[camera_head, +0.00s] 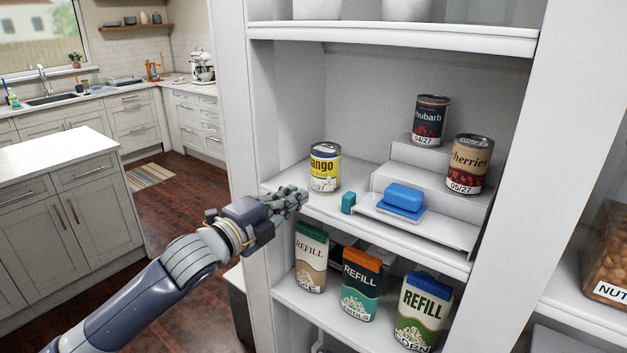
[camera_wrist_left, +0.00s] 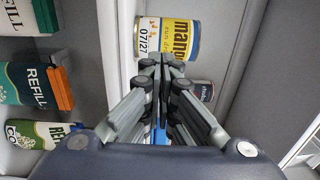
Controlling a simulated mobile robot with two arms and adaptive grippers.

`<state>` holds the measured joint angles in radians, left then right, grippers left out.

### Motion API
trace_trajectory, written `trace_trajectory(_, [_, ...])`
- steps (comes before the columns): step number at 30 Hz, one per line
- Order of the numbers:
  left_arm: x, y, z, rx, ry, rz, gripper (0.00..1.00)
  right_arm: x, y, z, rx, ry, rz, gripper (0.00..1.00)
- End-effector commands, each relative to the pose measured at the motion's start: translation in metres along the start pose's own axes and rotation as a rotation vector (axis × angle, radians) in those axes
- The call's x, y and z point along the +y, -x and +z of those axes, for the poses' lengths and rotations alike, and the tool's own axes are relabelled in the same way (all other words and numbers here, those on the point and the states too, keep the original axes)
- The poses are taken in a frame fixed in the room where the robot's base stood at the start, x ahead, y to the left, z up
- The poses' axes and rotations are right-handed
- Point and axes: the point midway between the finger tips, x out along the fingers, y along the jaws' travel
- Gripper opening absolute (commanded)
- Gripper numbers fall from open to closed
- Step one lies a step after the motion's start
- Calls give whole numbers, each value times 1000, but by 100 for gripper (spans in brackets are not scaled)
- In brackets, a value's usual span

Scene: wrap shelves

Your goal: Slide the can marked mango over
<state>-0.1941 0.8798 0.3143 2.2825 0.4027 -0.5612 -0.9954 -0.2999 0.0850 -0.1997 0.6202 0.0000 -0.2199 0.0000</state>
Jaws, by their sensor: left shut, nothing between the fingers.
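The mango can (camera_head: 325,168), with a yellow and white label, stands upright at the left end of the middle shelf (camera_head: 391,230). My left gripper (camera_head: 303,195) is shut and empty at the shelf's front edge, just in front and to the left of the can. In the left wrist view the shut fingertips (camera_wrist_left: 160,62) point at the mango can (camera_wrist_left: 167,38), overlapping its lower edge in the picture; I cannot tell whether they touch it. My right gripper is not in view.
A small teal block (camera_head: 348,203) lies right of the mango can. A stepped riser (camera_head: 425,170) holds a blue block (camera_head: 403,197), a rhubarb can (camera_head: 430,121) and a cherries can (camera_head: 469,164). Several refill packs (camera_head: 361,285) stand on the shelf below. The upright (camera_head: 257,150) bounds the left.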

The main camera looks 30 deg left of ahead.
Motion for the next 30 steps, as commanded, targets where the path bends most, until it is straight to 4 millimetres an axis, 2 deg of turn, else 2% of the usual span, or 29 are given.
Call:
trace_trajectory(15, [-3,-61,0,-1,1,-1,0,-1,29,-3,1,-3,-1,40])
trace_trajectory(21, [-1,-71,0,0,-1,0,0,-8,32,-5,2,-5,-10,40])
trace_trajectory(30, [0,-71,-1,1,-1,0,0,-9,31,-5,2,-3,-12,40])
